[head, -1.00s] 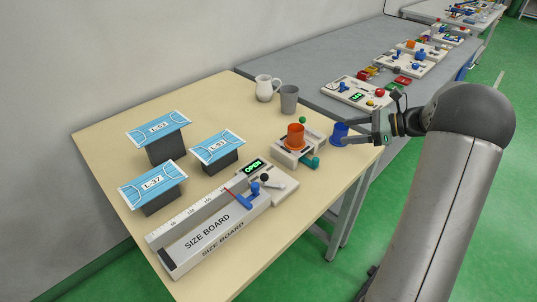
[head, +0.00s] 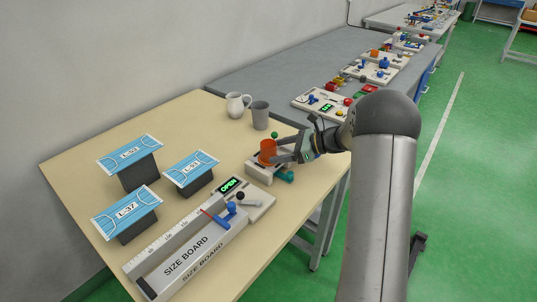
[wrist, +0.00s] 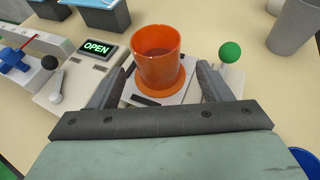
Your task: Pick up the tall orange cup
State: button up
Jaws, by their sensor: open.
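The orange cup (head: 268,149) stands upright on a small white fixture (head: 258,170) near the right side of the tan table. In the wrist view the cup (wrist: 157,60) shows its open rim and an orange base ring. My gripper (head: 283,150) is beside the cup on its right. In the wrist view my gripper (wrist: 158,88) is open, with one grey finger on each side of the cup's lower part. I cannot tell whether either finger touches it.
A green ball knob (wrist: 230,52) stands close to the right finger. The size board (head: 190,260) with its OPEN display lies to the left. A grey cup (head: 260,115) and a white jug (head: 237,105) stand behind. Mask stands (head: 192,175) fill the table's left.

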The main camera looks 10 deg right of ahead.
aim_at(270, 151)
jog(key=x, duration=0.4)
jog(key=shift+a+r, duration=0.1)
jog(key=shift+s, duration=0.1)
jog(key=c, duration=1.1)
jog(key=shift+r, duration=0.25)
